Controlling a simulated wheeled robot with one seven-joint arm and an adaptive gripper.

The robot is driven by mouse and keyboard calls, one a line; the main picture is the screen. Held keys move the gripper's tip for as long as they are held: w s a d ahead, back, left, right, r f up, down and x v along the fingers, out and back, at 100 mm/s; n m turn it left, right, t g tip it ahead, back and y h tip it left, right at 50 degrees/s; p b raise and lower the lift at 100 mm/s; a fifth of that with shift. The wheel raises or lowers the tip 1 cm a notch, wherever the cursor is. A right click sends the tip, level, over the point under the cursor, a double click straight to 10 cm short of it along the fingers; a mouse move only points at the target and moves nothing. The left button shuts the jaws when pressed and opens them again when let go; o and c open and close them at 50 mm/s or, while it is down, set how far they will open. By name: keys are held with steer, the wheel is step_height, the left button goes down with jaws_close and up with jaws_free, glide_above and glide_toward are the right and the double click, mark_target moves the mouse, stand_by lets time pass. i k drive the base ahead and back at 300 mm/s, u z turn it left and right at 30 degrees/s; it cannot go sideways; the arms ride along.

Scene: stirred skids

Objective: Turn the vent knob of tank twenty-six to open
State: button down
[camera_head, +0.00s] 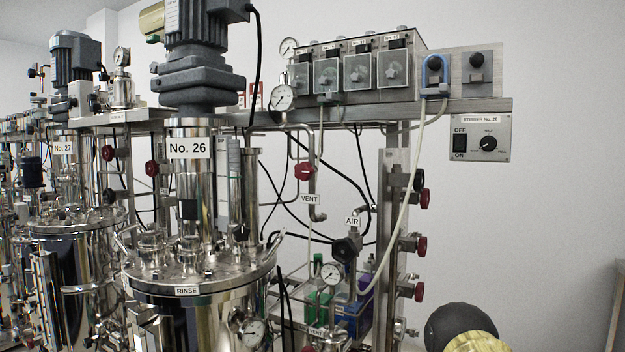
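Tank No. 26 (205,315) is the large steel vessel left of the middle, with its white number sign (188,148) below a grey motor (195,60). A red knob (305,171) sits on a thin pipe to the right of the tank's column, just above a VENT label (310,199). I cannot tell from its shape whether it stands open or shut. A second VENT label (317,331) shows low at the bottom edge, partly hidden by piping. My gripper is not in view.
Black cables and steel pipes cross behind the red knob. An AIR label (352,221) with a dark knob (346,249) is lower right. Several red knobs line the post at right, including one here (421,245).

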mark_target(303, 171)
steer(key=i, duration=0.15)
steer(key=u, duration=0.55)
steer(key=k, duration=1.05)
steer(key=z, duration=0.5)
steer(key=i, duration=0.35)
steer(key=u, duration=0.15)
